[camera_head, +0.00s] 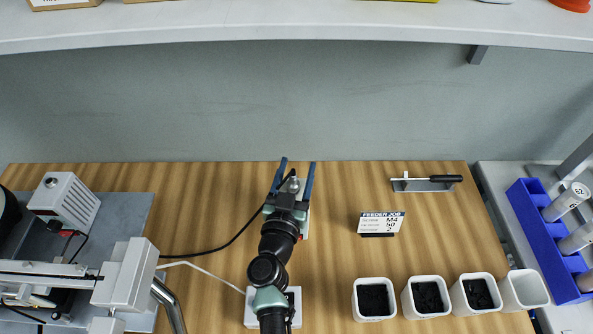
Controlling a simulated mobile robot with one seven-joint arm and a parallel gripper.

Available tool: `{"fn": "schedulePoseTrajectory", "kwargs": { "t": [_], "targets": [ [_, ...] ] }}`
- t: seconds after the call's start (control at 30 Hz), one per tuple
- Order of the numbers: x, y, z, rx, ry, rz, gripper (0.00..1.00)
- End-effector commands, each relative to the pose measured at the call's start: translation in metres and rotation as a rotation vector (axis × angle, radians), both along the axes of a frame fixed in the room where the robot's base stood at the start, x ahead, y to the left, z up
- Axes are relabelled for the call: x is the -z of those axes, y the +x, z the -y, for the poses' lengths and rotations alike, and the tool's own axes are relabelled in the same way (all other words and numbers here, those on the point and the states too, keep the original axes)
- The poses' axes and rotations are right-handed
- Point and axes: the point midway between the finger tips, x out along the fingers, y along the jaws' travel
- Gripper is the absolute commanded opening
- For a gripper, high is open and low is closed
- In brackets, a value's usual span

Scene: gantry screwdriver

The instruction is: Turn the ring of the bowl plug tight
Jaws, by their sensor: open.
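My gripper (297,172) is over the wooden bench, with its two blue fingers apart and pointing toward the back wall. A small grey round part (293,184) shows between the fingers, near their base. It may be the bowl plug with its ring, but it is too small to tell. A black cable (233,240) runs from the left and rises to this part. A white box (305,222) is mostly hidden under my gripper. I cannot tell whether the fingers touch the grey part, nor how the ring sits.
A white machine (125,275) on a grey plate stands at left. Several white bins (373,315) line the front right. A "FEEDER JOB" sign (382,222) and a black-handled clamp (426,184) stand right of my gripper. A blue rack (530,215) is far right. A shelf (300,32) overhangs the back.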

Motion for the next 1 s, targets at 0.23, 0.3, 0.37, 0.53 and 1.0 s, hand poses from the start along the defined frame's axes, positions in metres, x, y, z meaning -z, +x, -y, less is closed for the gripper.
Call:
{"fn": "schedulePoseTrajectory", "kwargs": {
  "t": [0.23,0.3,0.37,0.53,1.0],
  "targets": [
    [-0.0001,-0.0001,0.0002,0.000,0.000,0.000,0.50],
    [0.0000,-0.0002,0.0002,0.000,0.000,0.000,0.38],
    [0.0000,-0.0002,0.0002,0.000,0.000,0.000,0.27],
    [0.0000,-0.0003,0.0001,0.000,0.000,0.000,0.00],
    [-0.0042,0.0000,0.0027,0.119,0.002,-0.005,0.00]
  ]
}}
